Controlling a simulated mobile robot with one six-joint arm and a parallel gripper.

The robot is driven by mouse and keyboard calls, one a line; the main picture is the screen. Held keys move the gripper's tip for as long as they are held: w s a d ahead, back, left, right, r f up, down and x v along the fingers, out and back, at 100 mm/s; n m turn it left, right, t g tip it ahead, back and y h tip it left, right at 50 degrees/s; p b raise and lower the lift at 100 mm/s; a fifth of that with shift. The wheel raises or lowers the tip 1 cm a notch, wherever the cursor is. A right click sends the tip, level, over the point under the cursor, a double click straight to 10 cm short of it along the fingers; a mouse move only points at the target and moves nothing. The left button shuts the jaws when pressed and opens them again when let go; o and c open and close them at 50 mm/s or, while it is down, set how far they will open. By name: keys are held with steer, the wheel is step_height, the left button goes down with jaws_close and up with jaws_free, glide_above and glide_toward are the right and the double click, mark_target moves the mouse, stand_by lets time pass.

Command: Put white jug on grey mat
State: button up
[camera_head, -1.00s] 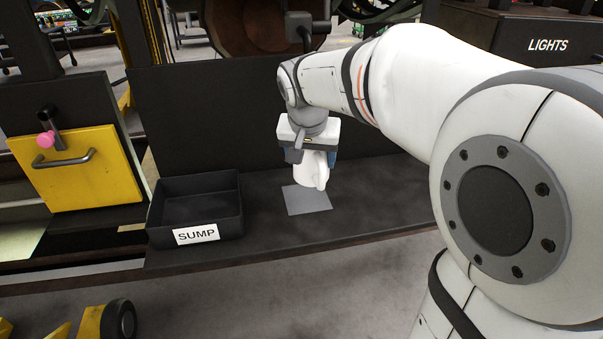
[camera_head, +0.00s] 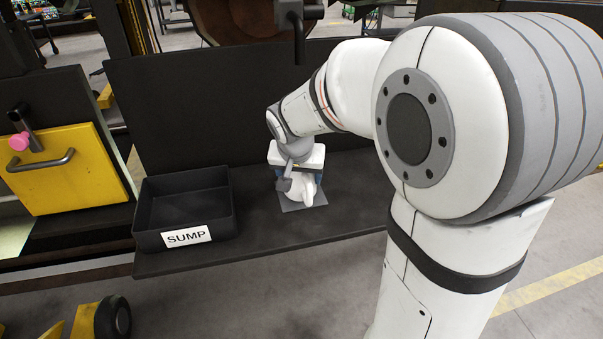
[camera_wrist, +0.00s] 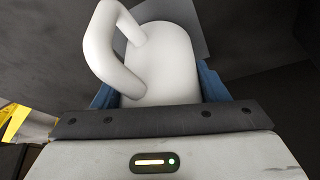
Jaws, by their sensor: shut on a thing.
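The white jug (camera_head: 306,190) is between the fingers of my gripper (camera_head: 299,187), right over the grey mat (camera_head: 289,208). In the wrist view the jug (camera_wrist: 165,62) fills the space between the blue fingers, with its handle (camera_wrist: 103,48) pointing up and left. The grey mat shows behind the jug in the wrist view (camera_wrist: 200,22). My gripper is shut on the jug. The gripper and jug hide much of the mat, and I cannot tell whether the jug's base touches it.
A black open bin labelled SUMP (camera_head: 187,236) stands left of the mat on the dark shelf (camera_head: 255,236). A dark panel (camera_head: 200,100) rises behind the shelf. A yellow panel with a handle (camera_head: 70,175) is at the far left. The shelf right of the mat is clear.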

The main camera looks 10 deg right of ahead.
steer(key=shift+f, duration=0.2)
steer(key=o, duration=1)
steer(key=shift+o, duration=0.2)
steer(key=shift+r, duration=0.15)
steer(key=shift+r, duration=0.25)
steer(key=v, duration=1.1)
steer(key=s+d+f+n, duration=0.1)
steer(key=s+f, duration=0.3)
steer(key=s, duration=0.4)
steer(key=s+d+f+n+g+y, duration=0.1)
steer(key=s+f+n, duration=0.2)
steer(key=s, duration=0.6)
steer(key=shift+d+f+y, duration=0.25)
steer(key=shift+f+y, duration=0.05)
steer(key=shift+f, duration=0.5)
